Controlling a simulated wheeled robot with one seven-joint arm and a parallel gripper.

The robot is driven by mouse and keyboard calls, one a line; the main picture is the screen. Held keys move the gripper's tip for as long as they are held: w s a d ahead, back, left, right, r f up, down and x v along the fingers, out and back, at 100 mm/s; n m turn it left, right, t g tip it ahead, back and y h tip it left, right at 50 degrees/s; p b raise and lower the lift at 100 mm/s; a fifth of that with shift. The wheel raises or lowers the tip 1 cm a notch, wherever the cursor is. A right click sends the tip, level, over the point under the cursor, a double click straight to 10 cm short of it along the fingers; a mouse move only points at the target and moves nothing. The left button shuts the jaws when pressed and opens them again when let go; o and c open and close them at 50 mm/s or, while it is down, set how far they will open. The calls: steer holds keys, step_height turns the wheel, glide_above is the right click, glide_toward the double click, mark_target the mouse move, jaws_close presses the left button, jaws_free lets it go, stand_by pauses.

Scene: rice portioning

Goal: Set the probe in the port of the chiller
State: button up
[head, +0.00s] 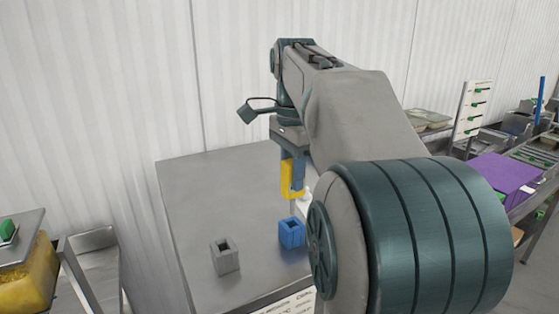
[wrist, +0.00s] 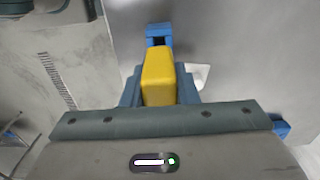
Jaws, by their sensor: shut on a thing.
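My gripper (head: 292,182) is shut on a yellow piece (head: 287,190), which appears to be the probe's handle, above the grey metal table. In the wrist view the yellow piece (wrist: 158,77) sits between my blue fingers, with a blue part (wrist: 158,34) beyond its far end; I cannot tell whether that part belongs to it. A blue open-topped block (head: 292,233) stands on the table below and close to the held piece, apart from it. A grey open-topped block (head: 225,257) stands to its left. I cannot tell which is the chiller's port. The probe's lower end is not clear.
The grey table (head: 190,200) is mostly bare on its left and back. A white item (head: 306,204) shows beside the held piece, partly behind my arm. A labelled strip lies along the table's front edge. A yellow bin (head: 28,280) stands left, and a purple box (head: 498,178) right.

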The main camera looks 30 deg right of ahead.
mark_target(292, 203)
steer(key=shift+w, duration=0.15)
steer(key=shift+s+f+b, duration=0.25)
steer(key=shift+f+b, duration=0.45)
steer(key=shift+b, duration=0.05)
step_height(292, 203, down, 3)
steer(key=b, duration=0.3)
steer(key=shift+f+b, duration=0.35)
steer(key=shift+f, duration=0.35)
steer(key=shift+f, duration=0.6)
stand_by(1.2)
steer(key=o, duration=1.6)
steer(key=shift+c, duration=0.2)
